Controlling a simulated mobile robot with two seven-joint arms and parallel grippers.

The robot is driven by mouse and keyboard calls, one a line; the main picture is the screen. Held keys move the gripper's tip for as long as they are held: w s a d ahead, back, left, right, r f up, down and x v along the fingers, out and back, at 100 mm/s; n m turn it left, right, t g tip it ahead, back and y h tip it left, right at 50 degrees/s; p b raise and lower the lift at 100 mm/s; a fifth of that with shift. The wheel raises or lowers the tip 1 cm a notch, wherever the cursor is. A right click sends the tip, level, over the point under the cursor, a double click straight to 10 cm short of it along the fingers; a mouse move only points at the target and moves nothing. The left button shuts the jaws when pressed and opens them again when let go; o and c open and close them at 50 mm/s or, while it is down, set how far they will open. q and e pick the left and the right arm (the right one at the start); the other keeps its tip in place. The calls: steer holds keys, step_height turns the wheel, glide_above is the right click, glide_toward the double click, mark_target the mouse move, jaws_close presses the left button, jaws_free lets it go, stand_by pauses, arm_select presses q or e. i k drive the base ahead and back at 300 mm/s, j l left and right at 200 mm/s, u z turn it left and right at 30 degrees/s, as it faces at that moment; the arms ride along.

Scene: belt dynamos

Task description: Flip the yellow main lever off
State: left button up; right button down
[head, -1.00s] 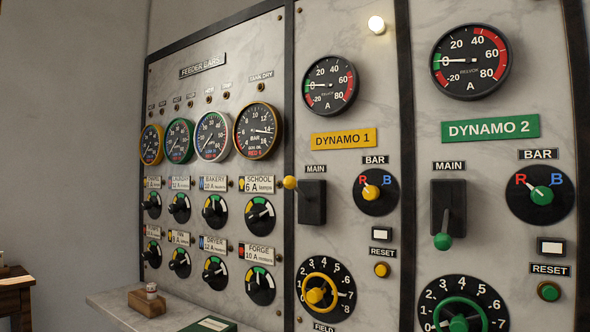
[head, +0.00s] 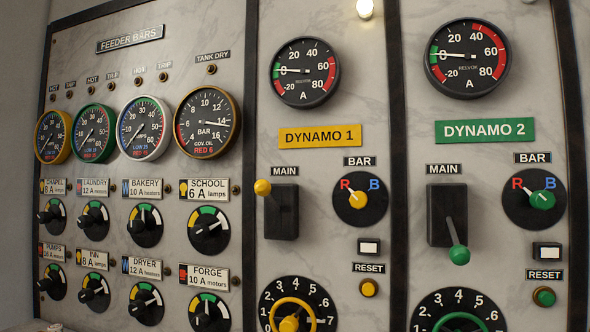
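The yellow main lever (head: 262,187) sits under the MAIN label on the DYNAMO 1 panel. Its yellow knob is at the top of its black housing (head: 283,220), so the lever is up. The green main lever (head: 459,254) on the DYNAMO 2 panel is down, with its knob at the bottom of its housing. Neither of my grippers is in view, and nothing touches the yellow lever.
A yellow BAR selector (head: 360,197) and a RESET button (head: 369,288) are to the right of the yellow lever. A yellow field wheel (head: 291,322) is below it, cut by the frame edge. Feeder knobs (head: 209,227) and gauges (head: 207,124) fill the left panel.

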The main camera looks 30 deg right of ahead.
mark_target(263, 187)
steer(key=i+j+z, duration=0.5)
steer(key=j+z, duration=0.2)
steer(key=i+j+z, duration=0.2)
steer(key=j+z, duration=0.15)
